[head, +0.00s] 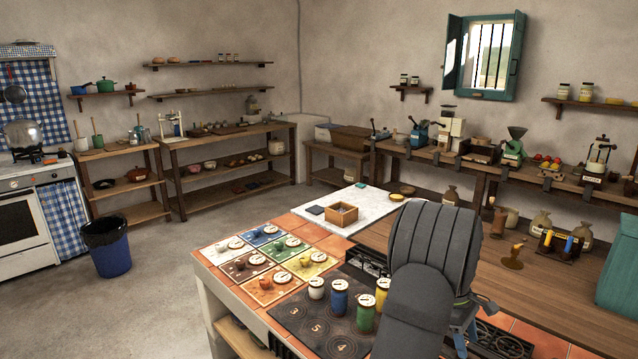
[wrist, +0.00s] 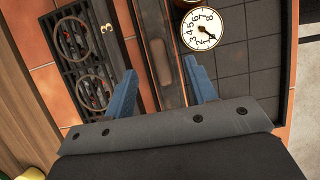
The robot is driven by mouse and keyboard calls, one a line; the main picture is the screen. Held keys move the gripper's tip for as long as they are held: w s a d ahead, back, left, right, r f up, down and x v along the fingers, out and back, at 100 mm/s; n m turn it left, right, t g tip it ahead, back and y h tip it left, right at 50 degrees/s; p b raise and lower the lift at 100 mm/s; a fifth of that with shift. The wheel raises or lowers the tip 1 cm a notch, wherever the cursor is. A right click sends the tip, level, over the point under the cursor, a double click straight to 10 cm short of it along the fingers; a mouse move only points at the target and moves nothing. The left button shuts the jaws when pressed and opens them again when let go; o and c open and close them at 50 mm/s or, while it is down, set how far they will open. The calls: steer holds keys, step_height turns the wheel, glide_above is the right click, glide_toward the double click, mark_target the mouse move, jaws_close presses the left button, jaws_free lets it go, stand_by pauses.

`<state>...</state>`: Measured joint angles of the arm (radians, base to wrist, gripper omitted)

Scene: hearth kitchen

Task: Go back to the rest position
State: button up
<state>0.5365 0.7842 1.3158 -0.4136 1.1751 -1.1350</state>
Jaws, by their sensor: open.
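My gripper (wrist: 162,95) shows in the wrist view with its two blue fingers apart and nothing between them. It points down over the tiled counter (wrist: 98,14), above the strip between a black burner grate (wrist: 82,50) and a dark tiled mat (wrist: 248,60). In the head view my grey arm stands at the right front of the counter and hides part of it. A bit of the blue gripper shows at its right side, but the fingertips are hard to make out there.
Several lidded jars, among them a blue jar (head: 339,299) and a green jar (head: 365,313), stand on the dark numbered mat (head: 290,318) left of my arm. Coloured cards with cups lie behind. A wooden box (head: 342,214) sits on the white slab (head: 375,204). A white dial (wrist: 202,29) is near my right finger.

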step_height(320, 180, up, 6)
steer(key=shift+f, duration=0.15)
steer(key=s+d, duration=0.4)
steer(key=s, duration=0.6)
steer(key=s+d, duration=0.4)
steer(key=s, duration=0.6)
steer(key=s+a, duration=0.2)
steer(key=s, duration=1)
steer(key=s+a, duration=0.2)
steer(key=s, duration=1.1)
steer(key=w+d+f, duration=0.1)
steer(key=w+f, duration=0.3)
steer(key=w, duration=0.2)
steer(key=shift+w+d, duration=0.25)
steer(key=shift+w, duration=0.1)
